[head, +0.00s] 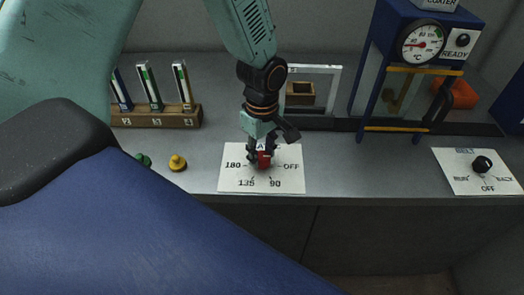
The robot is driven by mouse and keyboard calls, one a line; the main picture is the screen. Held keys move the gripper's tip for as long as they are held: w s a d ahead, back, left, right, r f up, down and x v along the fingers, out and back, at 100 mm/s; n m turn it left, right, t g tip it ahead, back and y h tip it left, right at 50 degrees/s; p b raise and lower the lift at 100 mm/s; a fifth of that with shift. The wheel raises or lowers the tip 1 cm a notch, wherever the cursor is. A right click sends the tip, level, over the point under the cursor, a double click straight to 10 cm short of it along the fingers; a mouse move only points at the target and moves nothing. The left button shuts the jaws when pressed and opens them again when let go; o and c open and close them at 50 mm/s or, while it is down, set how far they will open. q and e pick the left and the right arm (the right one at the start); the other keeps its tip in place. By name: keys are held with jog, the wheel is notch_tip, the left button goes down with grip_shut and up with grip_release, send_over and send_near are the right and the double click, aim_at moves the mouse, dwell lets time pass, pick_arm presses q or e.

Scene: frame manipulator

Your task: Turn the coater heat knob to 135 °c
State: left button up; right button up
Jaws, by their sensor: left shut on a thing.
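The coater heat knob (264,163) is red and stands on a white dial plate (233,178) on the counter. The plate is marked 180 at left, 135 at lower left, 90 at lower right and OFF at right. My left gripper (262,156) reaches down from above and is shut on the knob. The fingers cover much of the knob, so I cannot tell which mark it points to. My right gripper is not in view. The coater gauge (422,43) has a red needle pointing left.
A belt plate (452,180) with a black knob (482,163) lies at right. A wooden rack (160,117) with several tubes stands at back left. Yellow (177,163) and green (144,160) pieces sit left of the dial plate. The blue coater frame (362,60) stands behind.

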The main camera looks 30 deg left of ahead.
pick_arm(q)
jog(key=c, duration=0.5)
jog(key=shift+c, duration=0.2)
